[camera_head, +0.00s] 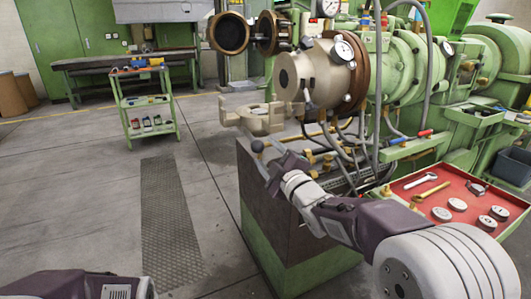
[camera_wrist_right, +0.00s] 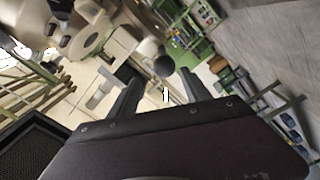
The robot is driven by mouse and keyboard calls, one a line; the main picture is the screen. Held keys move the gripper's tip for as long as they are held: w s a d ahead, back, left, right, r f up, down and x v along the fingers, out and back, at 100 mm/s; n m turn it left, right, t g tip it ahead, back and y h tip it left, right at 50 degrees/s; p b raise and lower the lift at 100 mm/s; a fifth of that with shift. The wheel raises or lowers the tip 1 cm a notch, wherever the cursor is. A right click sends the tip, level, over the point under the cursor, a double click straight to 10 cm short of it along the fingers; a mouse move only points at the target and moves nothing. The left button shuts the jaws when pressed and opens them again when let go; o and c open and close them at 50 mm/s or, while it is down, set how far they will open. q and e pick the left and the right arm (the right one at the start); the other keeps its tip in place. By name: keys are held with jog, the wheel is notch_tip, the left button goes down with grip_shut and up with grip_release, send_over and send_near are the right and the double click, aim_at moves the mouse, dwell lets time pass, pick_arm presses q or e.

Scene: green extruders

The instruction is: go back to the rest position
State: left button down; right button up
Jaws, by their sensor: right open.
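My right gripper (camera_head: 268,166) is in front of the extruder's beige die head (camera_head: 295,78), below the beige clamp ring (camera_head: 258,118). Its jaws are open. A dark ball knob (camera_head: 257,146) is at its fingertips. In the right wrist view the two fingers (camera_wrist_right: 160,80) stand apart, with the dark knob (camera_wrist_right: 163,66) showing between their tips; I cannot tell whether they touch it. My left arm shows only as a piece at the bottom left of the head view, and its gripper is out of view.
The green extruder (camera_head: 400,75) fills the right side. A red tray (camera_head: 415,205) with a wrench and several round discs lies beside my right arm. A green trolley (camera_head: 148,105) and a workbench (camera_head: 120,63) stand further back.

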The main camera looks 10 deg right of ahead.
jog(key=s+d+f+m+g+h, duration=0.3)
jog(key=s+d+f+m+g, duration=0.15)
jog(key=f, duration=0.55)
jog(key=s+d+f+m+g+h, duration=0.25)
jog(key=s+f, duration=0.25)
jog(key=f, duration=0.5)
jog(key=s+d+f+m+g, duration=0.1)
jog(key=s+f+m+g, duration=0.4)
jog(key=s, duration=0.5)
jog(key=s+d+f+m+g, duration=0.1)
jog(key=s+f+m+g, duration=0.35)
jog(key=s+f, duration=0.4)
notch_tip(320, 180, up, 36)
jog(key=s+n+p, duration=0.1)
jog(key=p, duration=3.3)
jog(key=shift+a, duration=0.25)
jog(key=shift+f, duration=0.2)
